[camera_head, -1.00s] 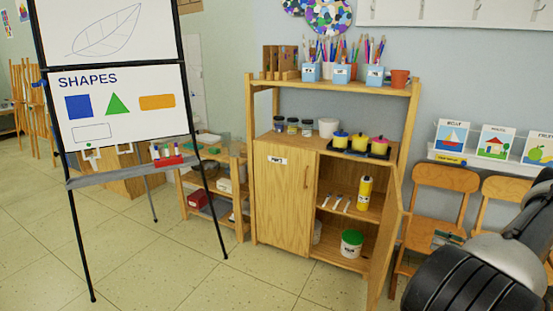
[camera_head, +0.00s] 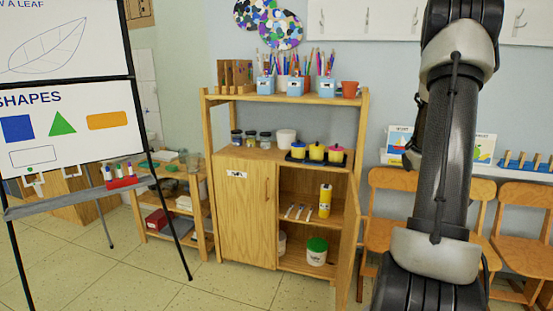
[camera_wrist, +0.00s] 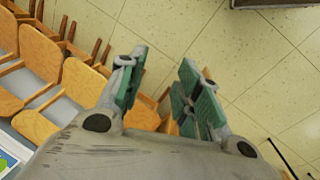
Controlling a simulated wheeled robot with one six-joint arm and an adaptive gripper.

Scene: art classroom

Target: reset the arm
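My gripper (camera_wrist: 160,90) shows in the wrist view with its two green-padded fingers spread apart and nothing between them. Below it are floor tiles and wooden chairs. In the head view my arm stands upright at the right, in front of the chairs and part of the wall pictures; the gripper itself is not seen there.
A wooden cabinet (camera_head: 240,200) stands in the middle with its right door open. An easel (camera_head: 66,195) with a shapes board stands at the left. Wooden chairs (camera_head: 390,206) line the wall at the right. Tiled floor (camera_head: 150,290) is clear in front.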

